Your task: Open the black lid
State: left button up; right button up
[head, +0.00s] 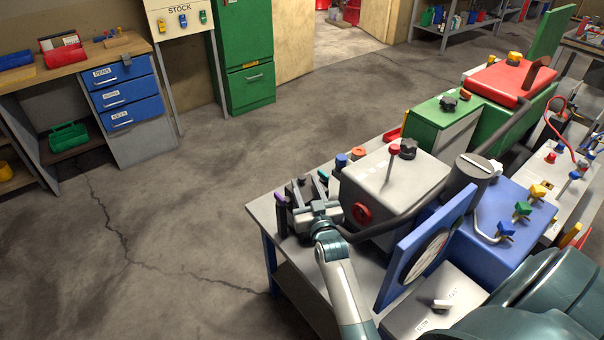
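A black knob-like cap (407,149) sits on top of the pale grey box (394,185) on the workbench; a similar black cap (448,102) sits on the green box behind it. I cannot tell which of these is the black lid. My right gripper (305,188) is at the left end of the bench, to the left of the grey box and apart from both caps. Its dark fingers look spread, with nothing seen between them. My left gripper is not in view.
The bench (262,211) is crowded. A red valve wheel (361,214), a dark curved pipe, a blue panel with a gauge (428,255) and a blue box (515,205) stand near the grey box. Small coloured tools stand beside my gripper. The floor to the left is clear.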

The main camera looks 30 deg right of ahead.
aim_at(303, 179)
jog(key=shift+p+x, duration=0.35)
jog(key=shift+x, duration=1.8)
jog(key=shift+c, duration=0.4)
grip_shut()
